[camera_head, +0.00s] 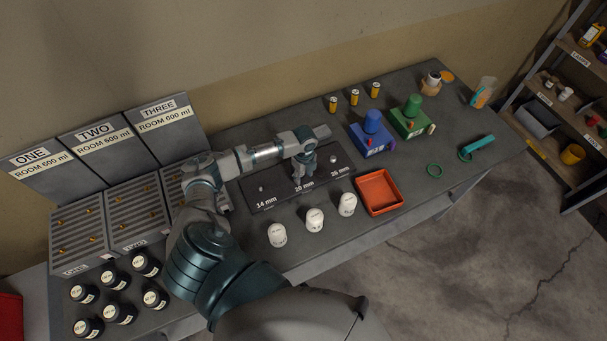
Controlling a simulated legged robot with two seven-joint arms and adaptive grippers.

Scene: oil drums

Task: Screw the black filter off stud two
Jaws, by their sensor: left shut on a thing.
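A dark stud board (253,205) lies on the bench, with studs marked 14 mm, 20 mm and 26 mm. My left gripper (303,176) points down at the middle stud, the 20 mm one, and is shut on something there. The black filter is hidden by the fingers and blends with the dark board, so its outline cannot be made out. The 14 mm stud (261,189) and the 26 mm stud (333,159) stand bare on either side. My right gripper is not in view.
Three white filters (315,220) stand in front of the board. An orange tray (379,192) is empty to its right. Blue (372,135) and green (410,118) containers stand behind the tray. Several black labelled cylinders (120,312) stand at lower left, below racks (137,214).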

